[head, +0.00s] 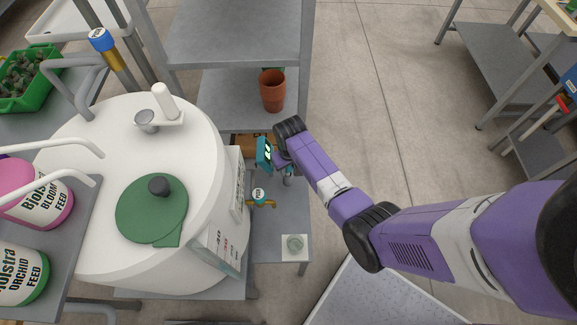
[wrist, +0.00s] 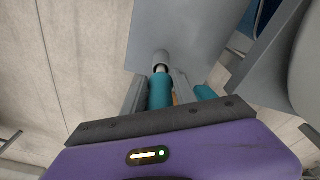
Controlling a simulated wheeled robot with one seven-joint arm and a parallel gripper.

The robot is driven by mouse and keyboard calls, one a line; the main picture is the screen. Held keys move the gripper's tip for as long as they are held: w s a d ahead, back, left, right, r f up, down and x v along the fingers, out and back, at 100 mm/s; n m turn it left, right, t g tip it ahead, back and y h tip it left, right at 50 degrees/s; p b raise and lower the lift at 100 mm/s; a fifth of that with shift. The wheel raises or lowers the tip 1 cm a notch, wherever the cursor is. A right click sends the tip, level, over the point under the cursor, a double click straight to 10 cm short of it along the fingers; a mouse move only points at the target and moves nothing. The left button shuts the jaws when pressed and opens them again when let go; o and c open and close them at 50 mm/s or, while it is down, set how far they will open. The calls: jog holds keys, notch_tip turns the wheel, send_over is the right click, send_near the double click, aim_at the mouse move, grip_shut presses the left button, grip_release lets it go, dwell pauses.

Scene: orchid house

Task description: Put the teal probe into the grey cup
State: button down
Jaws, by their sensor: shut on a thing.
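The teal probe (wrist: 160,92) is between the two fingers of my gripper (wrist: 159,95) in the wrist view, its grey end pointing away from the gripper. In the head view my gripper (head: 284,168) is beside the white tank, over the lower grey shelf, and mostly hides the probe. A teal meter (head: 263,155) with a lit display is just left of the gripper; a teal part also shows right of the fingers in the wrist view. A small grey cup (head: 147,121) stands on top of the white tank, beside a white cylinder.
The white tank (head: 120,115) has a green lid (head: 152,208). A tap (head: 262,203) juts out from its side near my gripper. A terracotta pot (head: 272,90) stands on a rack shelf beyond. A white square (head: 294,247) lies on the lower shelf.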

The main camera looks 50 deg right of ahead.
jog(key=shift+f+b, duration=0.65)
jog(key=shift+f, duration=0.35)
jog(key=shift+c, duration=2.2)
grip_release()
jog(key=shift+r, duration=0.2)
jog(key=shift+r+p, duration=3.85)
jog(key=shift+p, duration=0.1)
jog(key=shift+s, duration=0.1)
